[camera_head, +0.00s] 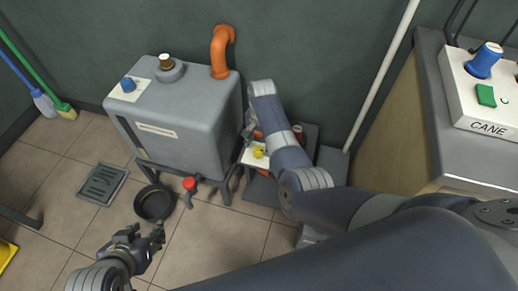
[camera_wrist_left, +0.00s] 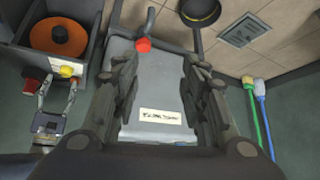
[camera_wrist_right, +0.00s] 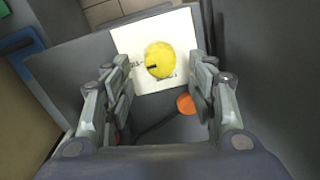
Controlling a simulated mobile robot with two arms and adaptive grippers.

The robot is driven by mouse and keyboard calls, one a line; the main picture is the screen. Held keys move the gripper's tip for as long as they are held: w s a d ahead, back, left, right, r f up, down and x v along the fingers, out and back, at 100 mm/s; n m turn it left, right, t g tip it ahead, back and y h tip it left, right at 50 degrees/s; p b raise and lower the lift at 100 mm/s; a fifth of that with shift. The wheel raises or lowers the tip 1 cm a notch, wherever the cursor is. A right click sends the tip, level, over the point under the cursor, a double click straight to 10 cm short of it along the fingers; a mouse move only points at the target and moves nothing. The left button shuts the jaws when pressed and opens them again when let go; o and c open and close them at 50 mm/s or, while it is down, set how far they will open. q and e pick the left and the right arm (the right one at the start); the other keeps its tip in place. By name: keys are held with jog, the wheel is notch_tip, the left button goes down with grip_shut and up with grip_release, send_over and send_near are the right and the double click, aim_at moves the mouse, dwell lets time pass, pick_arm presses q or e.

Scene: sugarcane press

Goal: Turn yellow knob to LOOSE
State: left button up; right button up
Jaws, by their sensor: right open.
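The yellow knob (camera_wrist_right: 160,60) sits on a white label plate (camera_wrist_right: 126,42) in the right wrist view, with a dark pointer mark toward its left side. Lettering on the plate is partly hidden and too small to read fully. The knob also shows in the head view (camera_head: 258,152), beside my right arm. My right gripper (camera_wrist_right: 160,85) is open, its fingers on either side below the knob, and nothing is between them. In the left wrist view my right gripper (camera_wrist_left: 58,92) is close to the yellow knob (camera_wrist_left: 68,71). My left gripper (camera_head: 140,236) is open and empty above the floor.
A grey tank (camera_head: 185,125) with blue and brown knobs, an orange pipe (camera_head: 220,50) and a red tap handle (camera_head: 189,183) stands left of the knob. A black pan (camera_head: 154,203) lies on the floor. A CANE control box (camera_head: 480,95) is at the right.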

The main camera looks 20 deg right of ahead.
aim_at(259, 149)
notch_tip(259, 149, down, 3)
jog(key=shift+r+b, duration=0.1)
jog(key=shift+b, duration=0.45)
pick_arm(q)
jog(key=w+d+r+t+h, duration=0.1)
jog(key=w+d+r+t, duration=0.1)
jog(key=w+r+t, duration=0.2)
jog(key=shift+w+d+r, duration=0.25)
jog(key=shift+w+r, duration=0.3)
jog(key=shift+w, duration=0.7)
pick_arm(e)
jog(key=shift+f, duration=0.25)
jog(key=shift+c, duration=0.2)
jog(key=c, duration=1)
